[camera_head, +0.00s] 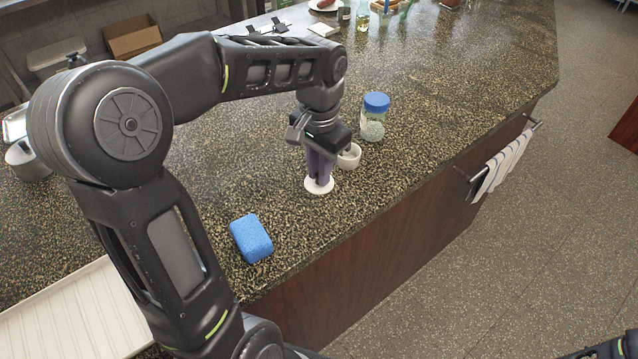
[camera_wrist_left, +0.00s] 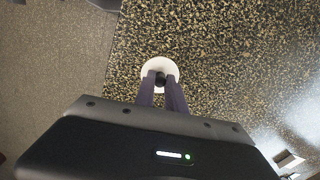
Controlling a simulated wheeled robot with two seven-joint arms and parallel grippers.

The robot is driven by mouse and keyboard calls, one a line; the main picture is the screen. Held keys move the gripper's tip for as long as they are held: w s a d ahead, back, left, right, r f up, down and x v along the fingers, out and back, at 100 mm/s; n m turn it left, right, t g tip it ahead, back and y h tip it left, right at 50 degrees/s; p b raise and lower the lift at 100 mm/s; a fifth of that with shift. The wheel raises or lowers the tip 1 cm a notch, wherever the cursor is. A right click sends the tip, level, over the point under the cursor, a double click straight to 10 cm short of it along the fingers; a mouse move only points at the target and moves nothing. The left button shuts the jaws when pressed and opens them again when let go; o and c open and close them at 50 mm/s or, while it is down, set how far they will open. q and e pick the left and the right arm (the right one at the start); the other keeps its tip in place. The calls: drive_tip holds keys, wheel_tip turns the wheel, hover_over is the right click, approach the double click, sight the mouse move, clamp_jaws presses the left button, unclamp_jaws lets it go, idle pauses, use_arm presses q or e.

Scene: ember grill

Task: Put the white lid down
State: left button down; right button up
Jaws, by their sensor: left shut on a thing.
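The white lid (camera_head: 319,185) is a small round disc at the front part of the speckled counter (camera_head: 200,215). My left gripper (camera_head: 319,174) points down over it, its purple fingers shut on the lid's knob. In the left wrist view the lid (camera_wrist_left: 160,65) shows beyond the fingertips (camera_wrist_left: 160,80), with a dark knob between them. I cannot tell whether the lid touches the counter or hangs just above it. A small white pot (camera_head: 350,157) stands right behind the lid, partly hidden by the gripper.
A glass jar with a blue cap (camera_head: 375,103) stands behind the pot. A blue sponge (camera_head: 251,239) lies to the front left. A ribbed white tray (camera_head: 75,315) is at the lower left. The counter's front edge runs close by; the counter between lid and sponge is clear.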

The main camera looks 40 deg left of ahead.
use_arm(q)
drive_tip(key=shift+f, duration=0.3)
drive_tip(key=shift+f, duration=1.85)
drive_tip(key=shift+f, duration=0.1)
drive_tip(key=shift+f, duration=0.15)
drive_tip(key=c, duration=1.4)
unclamp_jaws()
wheel_tip(320, 180, up, 12)
drive_tip(key=shift+r, duration=0.25)
